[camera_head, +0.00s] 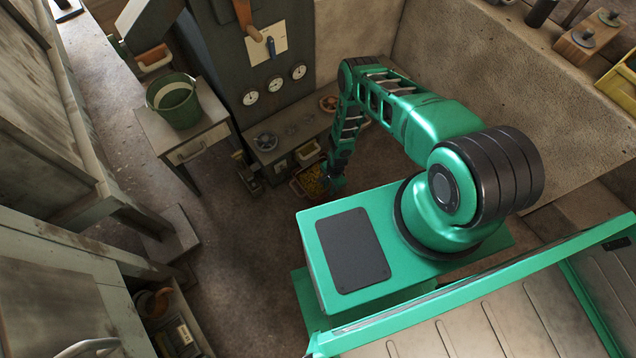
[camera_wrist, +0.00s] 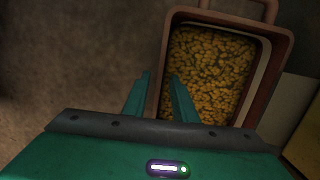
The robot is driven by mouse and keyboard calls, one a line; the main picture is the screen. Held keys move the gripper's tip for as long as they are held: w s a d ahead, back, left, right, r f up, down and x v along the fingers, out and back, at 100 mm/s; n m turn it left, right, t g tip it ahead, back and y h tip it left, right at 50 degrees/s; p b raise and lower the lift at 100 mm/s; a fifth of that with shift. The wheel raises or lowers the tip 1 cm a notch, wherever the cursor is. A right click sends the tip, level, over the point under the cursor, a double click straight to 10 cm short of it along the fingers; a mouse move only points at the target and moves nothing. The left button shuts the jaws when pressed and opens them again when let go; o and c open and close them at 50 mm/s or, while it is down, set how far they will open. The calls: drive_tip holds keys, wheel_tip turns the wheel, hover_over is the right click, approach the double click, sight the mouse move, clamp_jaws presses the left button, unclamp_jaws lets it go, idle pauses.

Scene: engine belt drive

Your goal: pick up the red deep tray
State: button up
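The red deep tray (camera_wrist: 225,21) is a reddish-brown box with a handle loop at its far end, filled with yellow-orange pieces. In the head view the tray (camera_head: 297,188) is on the floor before the dark machine, partly hidden by my arm. My gripper (camera_wrist: 160,78) is open, its two fingers apart over the tray's left wall. One finger shows outside the wall and one on the inner side. I cannot tell whether they touch it. In the head view my gripper (camera_head: 331,184) is small and dark at the tray's right side.
A dark machine with round gauges (camera_head: 275,85) and a low shelf (camera_head: 290,130) stands behind the tray. A green bucket (camera_head: 175,100) sits on a small table (camera_head: 195,140) to the left. A yellow surface (camera_wrist: 304,145) shows right of the tray. The floor left of the tray is clear.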

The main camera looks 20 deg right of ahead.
clamp_jaws()
idle(1.4)
